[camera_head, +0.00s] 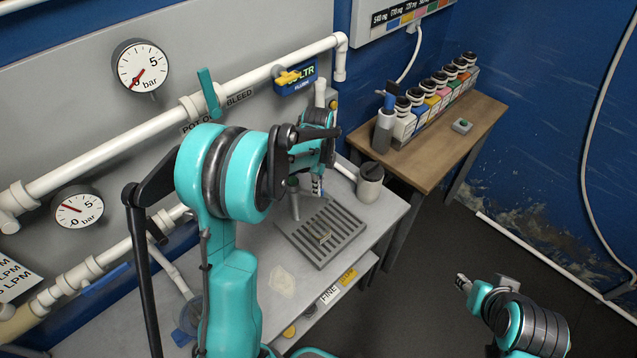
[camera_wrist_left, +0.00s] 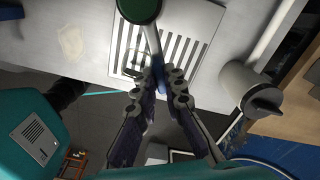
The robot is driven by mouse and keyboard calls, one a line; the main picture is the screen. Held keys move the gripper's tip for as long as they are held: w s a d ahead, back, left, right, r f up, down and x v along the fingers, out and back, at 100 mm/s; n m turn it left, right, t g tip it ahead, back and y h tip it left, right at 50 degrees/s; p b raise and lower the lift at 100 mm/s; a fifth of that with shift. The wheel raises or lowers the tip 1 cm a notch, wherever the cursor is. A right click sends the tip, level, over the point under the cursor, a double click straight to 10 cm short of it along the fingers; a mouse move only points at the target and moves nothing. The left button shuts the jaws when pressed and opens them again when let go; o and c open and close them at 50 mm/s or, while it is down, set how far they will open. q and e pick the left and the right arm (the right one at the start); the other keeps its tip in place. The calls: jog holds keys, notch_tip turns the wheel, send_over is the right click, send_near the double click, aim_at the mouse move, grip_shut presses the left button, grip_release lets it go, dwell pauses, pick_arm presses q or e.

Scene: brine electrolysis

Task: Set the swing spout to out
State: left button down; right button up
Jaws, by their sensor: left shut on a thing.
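The swing spout shows in the left wrist view as a pale arm (camera_wrist_left: 153,42) running from a round green cap (camera_wrist_left: 138,9) to a blue end. My left gripper (camera_wrist_left: 160,78) is shut on the blue end, above the slotted drain grate (camera_wrist_left: 190,22). In the head view the green cap (camera_head: 292,182) shows just left of my left gripper (camera_head: 317,188); my wrist hides much of the spout. The grate (camera_head: 345,222) lies on the bench below. My right gripper (camera_head: 484,283) is low at the right, away from the bench; its jaw opening is unclear.
A grey mug-like vessel (camera_head: 370,183) stands close to the right of the grate. White pipes (camera_head: 120,145) with gauges (camera_head: 140,67) run along the wall behind. A wooden side table (camera_head: 455,135) holds several bottles.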

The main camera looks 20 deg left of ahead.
aim_at(310, 195)
pick_arm(q)
jog(key=shift+s+a+m+b, duration=0.15)
jog(key=shift+s+m+b, duration=0.1)
jog(key=shift+s+m, duration=0.95)
jog(key=shift+s+a+m+b, duration=0.2)
jog(key=shift+s+m, duration=0.5)
jog(key=shift+m, duration=1)
jog(key=c, duration=1.6)
grip_release()
jog(key=shift+s, duration=0.1)
jog(key=shift+r, duration=0.15)
notch_tip(310, 195, up, 12)
